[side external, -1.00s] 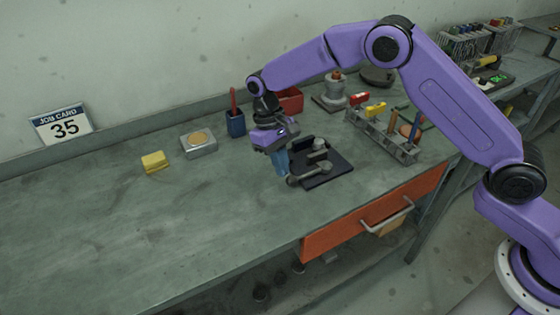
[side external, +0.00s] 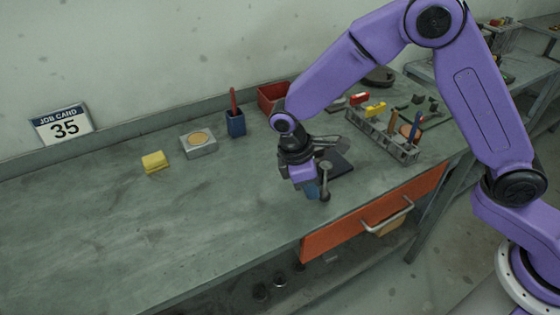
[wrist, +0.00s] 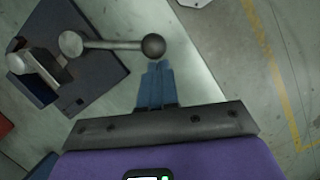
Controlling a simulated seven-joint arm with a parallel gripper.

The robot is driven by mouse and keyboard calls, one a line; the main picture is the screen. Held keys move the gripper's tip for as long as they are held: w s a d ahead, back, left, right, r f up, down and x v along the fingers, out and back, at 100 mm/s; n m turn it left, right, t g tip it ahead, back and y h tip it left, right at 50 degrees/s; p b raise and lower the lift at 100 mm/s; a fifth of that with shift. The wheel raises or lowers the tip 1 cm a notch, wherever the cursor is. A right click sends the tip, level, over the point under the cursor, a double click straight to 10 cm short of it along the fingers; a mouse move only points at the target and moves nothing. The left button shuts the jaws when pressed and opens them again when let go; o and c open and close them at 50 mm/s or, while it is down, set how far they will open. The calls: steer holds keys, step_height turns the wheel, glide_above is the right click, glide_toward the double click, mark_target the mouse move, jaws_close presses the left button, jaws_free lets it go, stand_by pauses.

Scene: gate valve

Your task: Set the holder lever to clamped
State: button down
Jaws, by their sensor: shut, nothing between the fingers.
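The holder is a dark base plate (side external: 342,164) on the bench, partly hidden behind my gripper in the side view; it also shows in the wrist view (wrist: 98,72). Its grey lever (side external: 325,180) points towards the bench's front edge, its ball end beyond the plate. In the wrist view the lever (wrist: 110,44) runs from a round pivot to a dark ball knob (wrist: 153,46). My gripper (side external: 312,192) is shut and empty, low beside the knob on its left. In the wrist view its blue fingertips (wrist: 158,68) are right at the knob; I cannot tell whether they touch.
A tool rack (side external: 385,137) stands to the right of the holder. A blue cup (side external: 236,124), a red bin (side external: 272,97), a grey block (side external: 198,145) and a yellow sponge (side external: 154,162) are to the left and behind. The front left of the bench is clear.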

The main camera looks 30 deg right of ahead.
steer(key=shift+s+d+n, duration=0.65)
steer(key=shift+s+n, duration=0.1)
steer(key=shift+n, duration=0.15)
steer(key=shift+d, duration=0.1)
steer(key=shift+s+d, duration=0.1)
steer(key=shift+w+a, duration=0.25)
steer(key=shift+a, duration=0.25)
steer(key=shift+t, duration=0.3)
steer(key=a, duration=0.1)
steer(key=a+r, duration=0.1)
steer(key=w+a+r, duration=0.1)
steer(key=shift+w+a, duration=0.1)
steer(key=shift+a, duration=0.25)
steer(key=v, duration=0.8)
steer(key=shift+a+r, duration=0.15)
steer(key=shift+r, duration=0.2)
